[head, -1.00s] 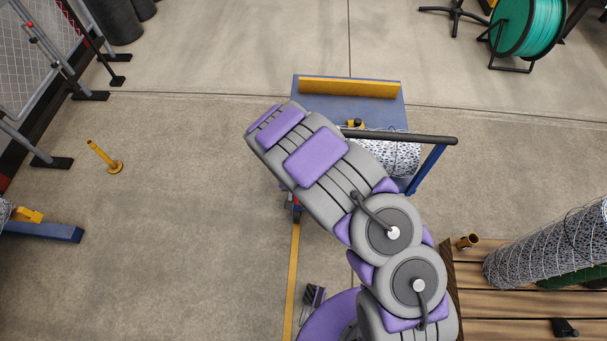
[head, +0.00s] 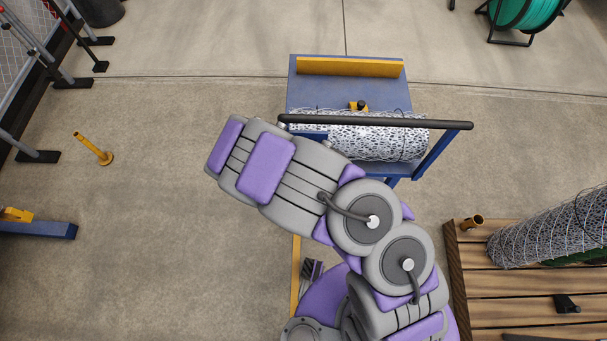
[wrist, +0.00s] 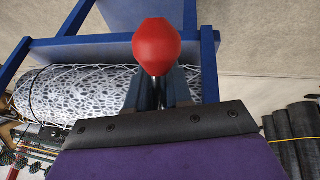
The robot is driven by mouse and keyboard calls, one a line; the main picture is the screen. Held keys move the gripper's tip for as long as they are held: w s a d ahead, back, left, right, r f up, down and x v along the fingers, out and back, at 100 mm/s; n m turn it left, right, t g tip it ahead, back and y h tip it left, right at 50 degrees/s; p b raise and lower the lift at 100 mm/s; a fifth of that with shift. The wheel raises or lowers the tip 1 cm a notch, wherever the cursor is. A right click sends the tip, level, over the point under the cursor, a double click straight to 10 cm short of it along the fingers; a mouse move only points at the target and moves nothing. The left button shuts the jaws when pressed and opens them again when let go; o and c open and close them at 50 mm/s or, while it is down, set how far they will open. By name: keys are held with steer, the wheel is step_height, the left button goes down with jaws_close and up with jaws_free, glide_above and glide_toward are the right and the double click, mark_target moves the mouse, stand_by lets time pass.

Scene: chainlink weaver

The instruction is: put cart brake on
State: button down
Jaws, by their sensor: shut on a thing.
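The blue cart (head: 345,91) stands ahead of me in the head view, with a yellow bar at its far end and a black push handle (head: 440,125) on blue posts. Its blue frame (wrist: 95,47) also shows in the wrist view. In the wrist view a red knob (wrist: 157,45), which looks like the brake lever's end, stands upright between my dark jaws. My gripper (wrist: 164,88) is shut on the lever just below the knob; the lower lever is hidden. In the head view my arm hides my gripper and the brake.
A wooden pallet (head: 480,285) with another mesh roll (head: 555,230) is at right. Floor between post and cart is clear.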

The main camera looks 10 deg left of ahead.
steer(key=shift+a, duration=0.2)
steer(key=c, duration=1.2)
jaws_free()
steer(key=shift+s+a, duration=0.1)
steer(key=shift+s, duration=0.05)
steer(key=o, duration=0.3)
steer(key=shift+d, duration=0.25)
steer(key=p+v, duration=0.2)
steer(key=v, duration=0.6)
steer(key=p+v, duration=0.2)
steer(key=v, duration=0.7)
steer(key=shift+s+a+r, duration=0.15)
steer(key=shift+a+r, duration=0.05)
steer(key=shift+d, duration=0.1)
